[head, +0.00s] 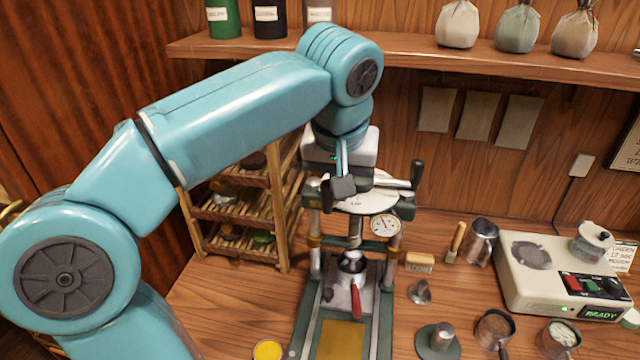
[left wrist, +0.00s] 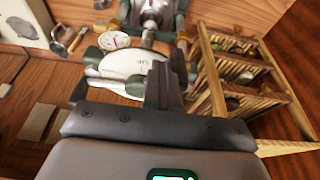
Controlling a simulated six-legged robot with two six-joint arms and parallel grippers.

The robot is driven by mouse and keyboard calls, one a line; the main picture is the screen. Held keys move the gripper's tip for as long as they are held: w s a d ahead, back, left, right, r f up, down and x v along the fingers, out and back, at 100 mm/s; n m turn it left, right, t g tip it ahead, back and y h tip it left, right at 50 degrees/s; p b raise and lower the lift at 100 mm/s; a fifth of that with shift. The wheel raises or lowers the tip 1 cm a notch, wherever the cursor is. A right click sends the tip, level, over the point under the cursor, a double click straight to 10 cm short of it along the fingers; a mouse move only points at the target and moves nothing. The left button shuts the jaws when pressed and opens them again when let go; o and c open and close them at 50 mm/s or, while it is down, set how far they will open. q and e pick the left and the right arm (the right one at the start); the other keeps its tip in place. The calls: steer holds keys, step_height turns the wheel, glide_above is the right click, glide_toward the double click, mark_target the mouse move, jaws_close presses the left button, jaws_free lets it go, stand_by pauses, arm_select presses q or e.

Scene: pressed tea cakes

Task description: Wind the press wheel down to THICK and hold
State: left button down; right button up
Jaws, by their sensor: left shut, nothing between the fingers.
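The press (head: 397,240) stands upright on the counter, with a pale round wheel plate (head: 365,198) at its top and a dark handle knob (head: 417,174) on the right. The wheel plate also shows in the left wrist view (left wrist: 122,63). A dial gauge (head: 384,225) with a red needle sits below it; its lettering is too small to read. A metal cup (head: 351,262) and a red handle (head: 357,301) are under the screw (head: 354,232). My left gripper (head: 339,188) is shut and empty, at the left part of the wheel, partly covering it; contact is unclear. My right gripper is out of view.
A wooden rack (head: 245,205) with trays stands close left of the press. A shelf (head: 420,59) with jars and cloth bags runs above. To the right are a brush (head: 455,240), metal cups and a scale-like machine (head: 540,285) reading READY. A yellow dish (head: 268,350) is at front left.

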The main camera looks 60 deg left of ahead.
arm_select(q)
steer(key=shift+s+a, duration=0.25)
steer(key=shift+a, duration=0.1)
steer(key=shift+s+a+f, duration=0.1)
steer(key=shift+s+a, duration=0.05)
steer(key=shift+s, duration=0.1)
stand_by(0.3)
steer(key=w+p+v, duration=0.1)
steer(key=p+v, duration=0.6)
steer(key=shift+w+r, duration=0.3)
steer(key=shift+r, duration=0.2)
stand_by(0.3)
steer(key=shift+w, duration=0.1)
stand_by(0.3)
